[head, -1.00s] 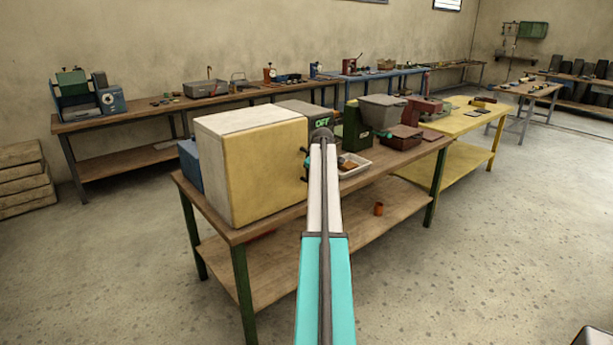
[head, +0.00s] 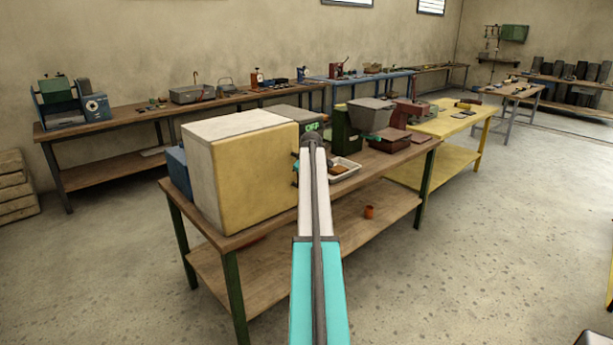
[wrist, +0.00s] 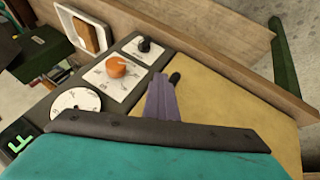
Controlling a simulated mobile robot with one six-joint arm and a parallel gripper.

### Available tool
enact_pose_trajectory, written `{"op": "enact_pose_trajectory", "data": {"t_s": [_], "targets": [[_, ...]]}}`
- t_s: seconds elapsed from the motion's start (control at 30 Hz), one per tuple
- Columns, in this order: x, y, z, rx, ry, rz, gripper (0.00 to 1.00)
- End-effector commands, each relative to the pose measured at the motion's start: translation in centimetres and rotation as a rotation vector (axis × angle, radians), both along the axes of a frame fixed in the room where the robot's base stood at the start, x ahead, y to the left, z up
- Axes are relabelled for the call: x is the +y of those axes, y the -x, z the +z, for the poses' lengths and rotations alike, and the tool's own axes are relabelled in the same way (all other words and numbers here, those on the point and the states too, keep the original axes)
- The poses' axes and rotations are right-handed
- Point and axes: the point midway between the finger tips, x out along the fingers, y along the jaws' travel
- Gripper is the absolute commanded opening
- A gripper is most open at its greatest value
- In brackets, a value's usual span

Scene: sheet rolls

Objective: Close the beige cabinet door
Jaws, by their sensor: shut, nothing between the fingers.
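The beige cabinet stands at the left end of the near workbench, its cream top and side (head: 235,125) showing in the head view. Its yellowish-beige door (head: 255,175) faces me and looks flush with the body there; any small gap on the right is hidden by my arm. The door face also shows in the wrist view (wrist: 225,110). My gripper's fingers (wrist: 162,98) are together and empty, over the door's edge beside a dark control panel. A small dark tip shows by them; I cannot tell whether they touch the door.
The dark panel carries an orange knob (wrist: 117,67), a white dial (wrist: 75,103) and a black knob. A white tray (head: 345,168) and a green box (head: 346,130) stand further right on the workbench (head: 390,170). Floor is clear in front of it.

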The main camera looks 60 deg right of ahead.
Motion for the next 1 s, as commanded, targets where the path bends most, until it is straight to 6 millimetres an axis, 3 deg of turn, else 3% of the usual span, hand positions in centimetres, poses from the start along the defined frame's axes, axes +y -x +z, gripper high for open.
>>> {"op": "enact_pose_trajectory", "data": {"t_s": [0.3, 0.8, 1.0], "targets": [[1.8, 2.1, -0.1, -0.001, -0.006, 0.005, 0.00], [0.0, 6.8, 6.3, -0.002, -0.002, 0.000, 0.00], [-0.2, 7.7, 7.7, -0.002, -0.003, 0.000, 0.00]]}}
